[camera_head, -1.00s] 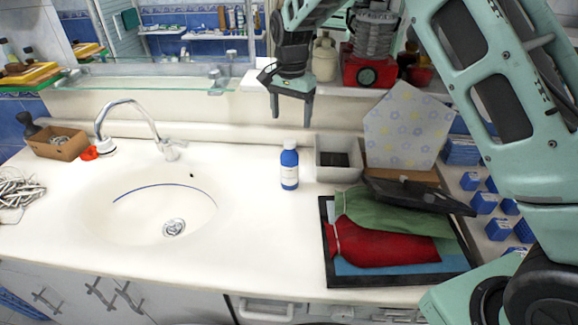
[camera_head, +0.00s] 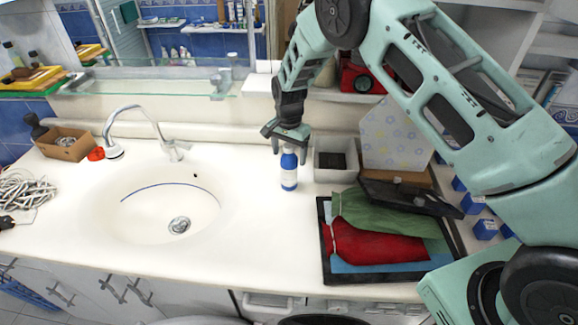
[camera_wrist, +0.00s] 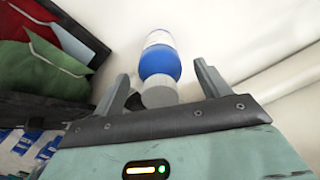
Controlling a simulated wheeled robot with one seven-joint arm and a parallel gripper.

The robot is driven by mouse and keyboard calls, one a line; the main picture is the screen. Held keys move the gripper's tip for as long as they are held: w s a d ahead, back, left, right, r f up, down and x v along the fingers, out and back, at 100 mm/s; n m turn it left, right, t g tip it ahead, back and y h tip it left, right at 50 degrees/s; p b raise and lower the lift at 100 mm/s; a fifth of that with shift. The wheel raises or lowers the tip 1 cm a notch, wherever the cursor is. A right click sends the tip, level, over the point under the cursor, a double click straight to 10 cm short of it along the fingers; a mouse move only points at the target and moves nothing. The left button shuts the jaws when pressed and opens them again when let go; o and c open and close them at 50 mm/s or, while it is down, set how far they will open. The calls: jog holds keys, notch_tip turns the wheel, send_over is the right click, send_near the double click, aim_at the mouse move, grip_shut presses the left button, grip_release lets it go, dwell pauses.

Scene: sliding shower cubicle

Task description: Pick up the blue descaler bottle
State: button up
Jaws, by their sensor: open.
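The blue descaler bottle (camera_head: 289,172) stands upright on the white counter, right of the sink, with a white label around its body. My gripper (camera_head: 288,150) is open just above it, with the fingers at about the height of the bottle's top, which they partly hide in the head view. In the wrist view the bottle (camera_wrist: 158,62) shows from above, its pale cap (camera_wrist: 159,94) between the two spread fingers of my gripper (camera_wrist: 162,88). There is a gap between the cap and each finger. I see no contact.
A grey bin (camera_head: 336,160) stands close to the right of the bottle. A black tray (camera_head: 328,262) with red and green pouches lies at front right. The sink basin (camera_head: 150,215) and faucet (camera_head: 150,125) are to the left. The counter in front of the bottle is clear.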

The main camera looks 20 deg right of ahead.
jog(key=shift+f, duration=0.15)
grip_shut()
